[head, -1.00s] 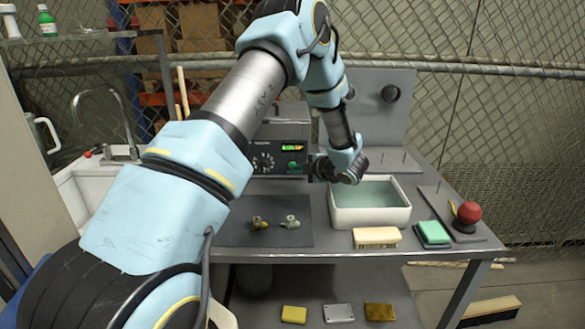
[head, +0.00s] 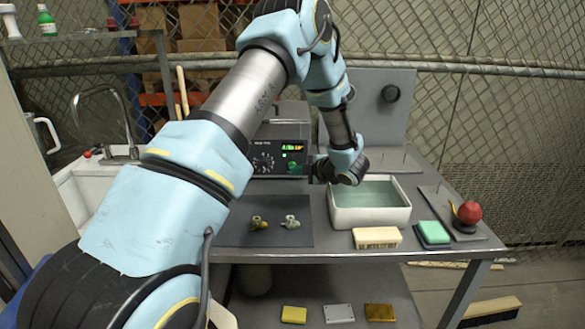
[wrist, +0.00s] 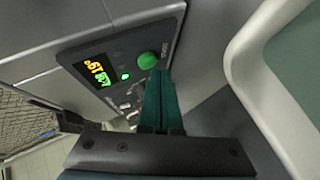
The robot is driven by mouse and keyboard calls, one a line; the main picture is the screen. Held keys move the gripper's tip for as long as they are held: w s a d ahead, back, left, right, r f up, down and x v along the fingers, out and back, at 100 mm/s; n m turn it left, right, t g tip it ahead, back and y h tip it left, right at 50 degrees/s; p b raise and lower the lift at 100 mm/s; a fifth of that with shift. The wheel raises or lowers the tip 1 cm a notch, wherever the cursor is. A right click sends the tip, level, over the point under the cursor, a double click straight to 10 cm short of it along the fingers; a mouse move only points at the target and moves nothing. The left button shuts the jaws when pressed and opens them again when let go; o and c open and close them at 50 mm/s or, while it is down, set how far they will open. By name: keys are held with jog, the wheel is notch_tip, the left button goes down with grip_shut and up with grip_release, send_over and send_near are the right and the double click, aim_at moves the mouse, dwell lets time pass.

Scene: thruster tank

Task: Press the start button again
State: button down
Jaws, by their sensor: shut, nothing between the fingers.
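The start button looks to be the round green knob on the dark control panel of the grey machine (head: 277,130). The green button (wrist: 147,60) shows in the wrist view just beyond the fingertips, and in the head view it is a small green spot (head: 294,167) left of my gripper. My gripper (wrist: 159,72) is shut and empty, its green fingers pointing at the panel. It also shows in the head view (head: 312,170). The tips are very close to the button; I cannot tell whether they touch it. The display (wrist: 97,73) is lit, and a small green lamp (wrist: 125,76) glows beside it.
A white tank (head: 370,216) of pale green liquid stands right of the machine, close to my gripper. Two small fittings lie on a dark mat (head: 235,235).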

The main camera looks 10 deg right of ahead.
jog(key=shift+s, duration=0.4)
jog(key=shift+s+a, duration=0.2)
jog(key=shift+s, duration=0.6)
jog(key=shift+s+a, duration=0.15)
jog(key=shift+s, duration=0.7)
jog(key=shift+s+a, duration=0.2)
jog(key=shift+s, duration=0.6)
jog(key=w+a+r+m+g+h, duration=0.2)
jog(key=a+r+m+h, duration=0.2)
jog(key=r+m+h, duration=0.45)
jog(key=s+a+m+g+y, duration=0.2)
jog(key=s+a+m+g, duration=0.5)
jog(key=s+a+m, duration=0.6)
jog(key=s+a, duration=0.4)
jog(key=s, duration=0.5)
jog(key=shift+a+g, duration=0.35)
jog(key=shift+g, duration=0.05)
